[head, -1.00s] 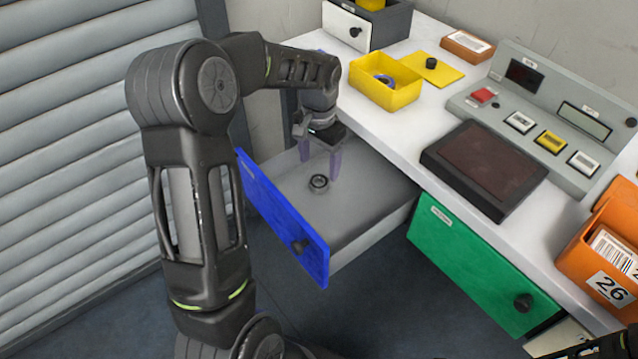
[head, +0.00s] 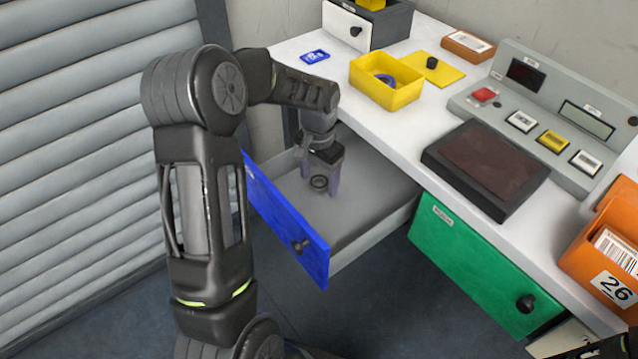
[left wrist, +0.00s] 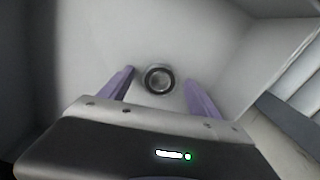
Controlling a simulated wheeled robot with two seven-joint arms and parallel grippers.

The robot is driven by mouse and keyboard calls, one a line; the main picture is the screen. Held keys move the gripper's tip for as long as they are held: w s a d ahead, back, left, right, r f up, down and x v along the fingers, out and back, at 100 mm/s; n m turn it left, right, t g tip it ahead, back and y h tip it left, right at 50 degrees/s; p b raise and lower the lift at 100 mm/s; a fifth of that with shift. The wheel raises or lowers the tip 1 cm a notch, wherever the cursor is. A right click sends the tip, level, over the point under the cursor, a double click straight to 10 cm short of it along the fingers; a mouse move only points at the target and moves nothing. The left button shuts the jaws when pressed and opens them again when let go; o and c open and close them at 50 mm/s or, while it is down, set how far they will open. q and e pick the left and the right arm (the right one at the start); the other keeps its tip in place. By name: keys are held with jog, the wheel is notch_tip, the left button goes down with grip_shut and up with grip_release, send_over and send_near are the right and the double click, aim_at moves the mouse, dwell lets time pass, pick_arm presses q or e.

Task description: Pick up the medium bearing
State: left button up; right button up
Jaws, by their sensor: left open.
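The bearing (head: 320,183), a small dark ring with a lighter centre, lies on the floor of the open blue-fronted drawer (head: 360,215). My left gripper (head: 321,183) is open, reaching down into the drawer with its purple fingers on either side of the bearing. In the left wrist view the bearing (left wrist: 159,79) sits between and slightly beyond the two fingertips (left wrist: 160,76), with a gap on each side. It is not held. Only a dark bit of my right arm shows at the lower right corner of the head view; its gripper is not visible.
The drawer's walls and blue front (head: 285,215) surround the gripper. The white worktop (head: 400,135) holds a yellow box (head: 385,82), a blue card (head: 315,56), a dark pad (head: 485,170) and a grey button console (head: 530,125). A green drawer (head: 480,265) is closed on the right.

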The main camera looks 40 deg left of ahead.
aim_at(319, 181)
dwell(0.4)
pick_arm(q)
grip_shut()
dwell(0.6)
notch_tip(319, 181, up, 10)
jog(key=p, duration=0.1)
jog(key=shift+p, duration=0.3)
jog(key=shift+r, duration=0.1)
dwell(0.6)
